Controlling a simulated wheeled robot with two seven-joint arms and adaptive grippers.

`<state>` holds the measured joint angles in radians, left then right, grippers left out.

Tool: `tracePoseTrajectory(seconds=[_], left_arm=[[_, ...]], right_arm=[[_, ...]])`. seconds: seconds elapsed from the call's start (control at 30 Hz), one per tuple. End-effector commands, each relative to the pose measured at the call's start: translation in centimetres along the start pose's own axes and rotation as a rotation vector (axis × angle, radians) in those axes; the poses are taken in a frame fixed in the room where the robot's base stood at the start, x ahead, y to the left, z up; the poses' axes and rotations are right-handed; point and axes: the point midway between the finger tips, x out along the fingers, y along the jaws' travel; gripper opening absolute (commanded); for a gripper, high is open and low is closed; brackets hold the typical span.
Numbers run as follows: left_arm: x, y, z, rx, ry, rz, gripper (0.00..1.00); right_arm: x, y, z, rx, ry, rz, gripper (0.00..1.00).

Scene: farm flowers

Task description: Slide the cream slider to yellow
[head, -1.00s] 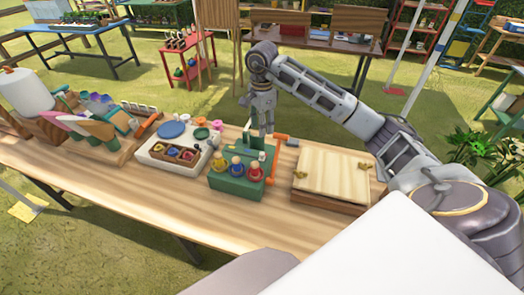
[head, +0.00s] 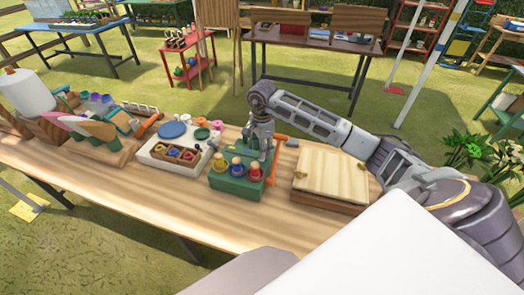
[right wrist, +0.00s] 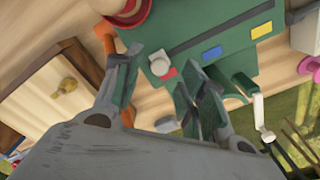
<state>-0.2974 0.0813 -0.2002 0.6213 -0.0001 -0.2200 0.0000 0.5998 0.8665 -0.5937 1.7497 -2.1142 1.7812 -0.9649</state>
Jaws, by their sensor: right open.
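The green box (head: 228,184) stands on the wooden table with several coloured peg figures along its front. In the right wrist view, its top (right wrist: 205,22) has a dark slot with a red mark, a blue mark (right wrist: 212,53) and a yellow mark (right wrist: 261,30). My right gripper (head: 262,150) is low over the back of the green box. In the wrist view the right gripper (right wrist: 155,78) is open, its fingers on either side of the slider. My left gripper is out of view.
A wooden box with a pale lid (head: 330,172) is right of the green box. An orange-handled tool (head: 288,141) lies close behind. A white board (head: 170,150) with coloured pieces stands to the left. The table's front strip is clear.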

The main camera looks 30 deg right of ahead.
Motion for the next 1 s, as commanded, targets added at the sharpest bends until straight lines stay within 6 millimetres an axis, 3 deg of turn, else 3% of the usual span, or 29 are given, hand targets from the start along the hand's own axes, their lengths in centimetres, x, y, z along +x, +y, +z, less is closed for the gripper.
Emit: tracePoseTrajectory(seconds=[0.23, 0.63, 0.93, 1.0], left_arm=[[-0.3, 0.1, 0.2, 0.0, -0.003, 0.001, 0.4], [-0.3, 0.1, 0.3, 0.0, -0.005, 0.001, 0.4], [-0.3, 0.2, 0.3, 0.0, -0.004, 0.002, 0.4], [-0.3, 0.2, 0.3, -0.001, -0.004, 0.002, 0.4]], right_arm=[[1.9, 0.0, 0.0, 0.0, 0.0, 0.001, 0.41], [2.2, 0.0, 0.0, 0.0, 0.0, 0.001, 0.4], [2.2, 0.0, 0.0, 0.0, 0.0, 0.0, 0.01], [2.2, 0.0, 0.0, 0.0, 0.0, 0.0, 0.0]])
